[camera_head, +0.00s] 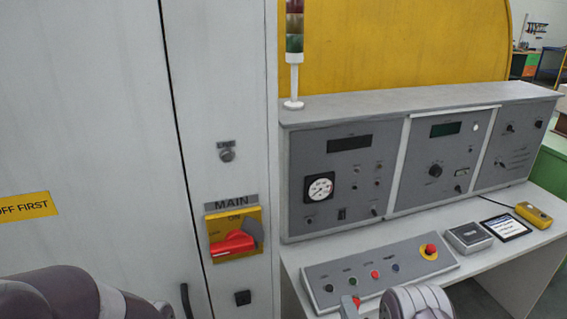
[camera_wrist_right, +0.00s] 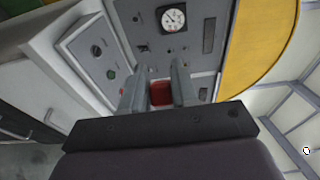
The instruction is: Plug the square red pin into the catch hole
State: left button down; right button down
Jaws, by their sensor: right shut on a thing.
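My right gripper (camera_wrist_right: 158,82) is shut on the square red pin (camera_wrist_right: 161,93), which shows between its two fingers in the right wrist view. In the head view my right gripper (camera_head: 349,306) is at the bottom edge, in front of the sloped button panel, with a bit of the red pin (camera_head: 356,301) showing.
The red main switch (camera_head: 232,242) juts from the cabinet above the fitting. A button panel (camera_head: 380,272) with a red emergency knob lies on the desk. A signal tower (camera_head: 294,50), meter console (camera_head: 345,185), tablet (camera_head: 506,227) and yellow device (camera_head: 533,215) stand right.

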jog(key=d+f+h, duration=0.1)
jog(key=s+d+f+m, duration=0.1)
jog(key=d+f+h+b, duration=0.1)
jog(key=shift+s+d+f+m+h, duration=0.25)
jog(key=shift+s+f+m+h, duration=0.05)
jog(key=s+f, duration=0.1)
jog(key=f, duration=0.1)
jog(key=s+f, duration=0.2)
jog(key=shift+s+f, duration=0.3)
